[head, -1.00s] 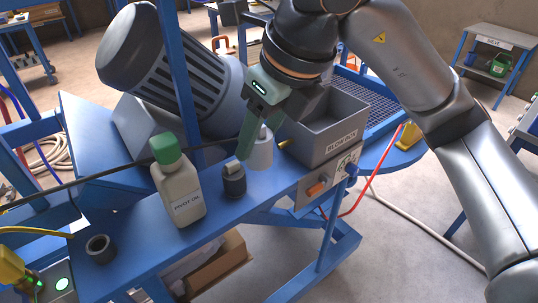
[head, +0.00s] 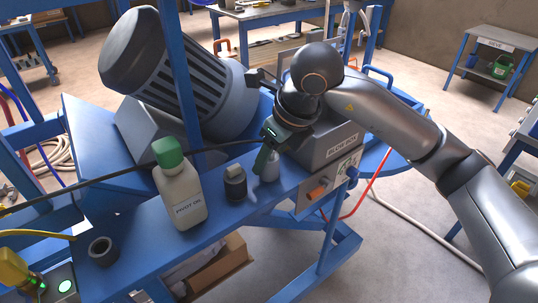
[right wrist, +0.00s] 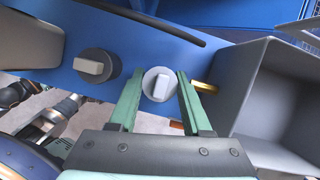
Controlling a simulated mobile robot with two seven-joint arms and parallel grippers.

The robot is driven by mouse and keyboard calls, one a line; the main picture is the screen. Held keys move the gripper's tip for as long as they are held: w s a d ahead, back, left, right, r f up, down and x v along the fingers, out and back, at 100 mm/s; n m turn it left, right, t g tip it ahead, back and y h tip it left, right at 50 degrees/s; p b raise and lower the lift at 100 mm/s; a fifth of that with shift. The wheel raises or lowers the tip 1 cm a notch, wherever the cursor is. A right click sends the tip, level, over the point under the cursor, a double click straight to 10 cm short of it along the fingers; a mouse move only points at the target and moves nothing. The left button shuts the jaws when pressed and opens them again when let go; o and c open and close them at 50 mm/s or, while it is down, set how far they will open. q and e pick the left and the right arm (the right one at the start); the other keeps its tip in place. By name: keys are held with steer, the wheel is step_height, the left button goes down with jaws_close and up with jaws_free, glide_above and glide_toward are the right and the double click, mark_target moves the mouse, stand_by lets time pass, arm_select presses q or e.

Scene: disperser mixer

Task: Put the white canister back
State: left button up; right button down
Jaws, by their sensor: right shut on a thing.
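The white canister (head: 271,169) is upright, at or just above the blue bench, between a dark canister (head: 235,186) and the grey blow box bin (head: 328,150). My right gripper (head: 264,161) has its green fingers around it, one on each side, shut on it. In the right wrist view the canister's round pale top with a flat knob (right wrist: 160,84) lies between the fingertips (right wrist: 159,75). Whether its base touches the bench is hard to tell. My left gripper is not in view.
A white bottle with a green cap (head: 181,196) stands left of the dark canister. A dark ring (head: 102,250) lies at the bench's near left. A brass fitting (right wrist: 206,87) sticks out from the bin close to the right finger. A dark cable crosses the bench behind.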

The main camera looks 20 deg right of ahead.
steer(key=shift+f, duration=0.2)
steer(key=shift+c, duration=1.8)
jaws_free()
steer(key=shift+r, duration=0.1)
steer(key=shift+r, duration=0.1)
steer(key=shift+r, duration=0.25)
steer(key=v, duration=1.1)
steer(key=shift+s+d+r, duration=0.15)
steer(key=shift+r, duration=0.15)
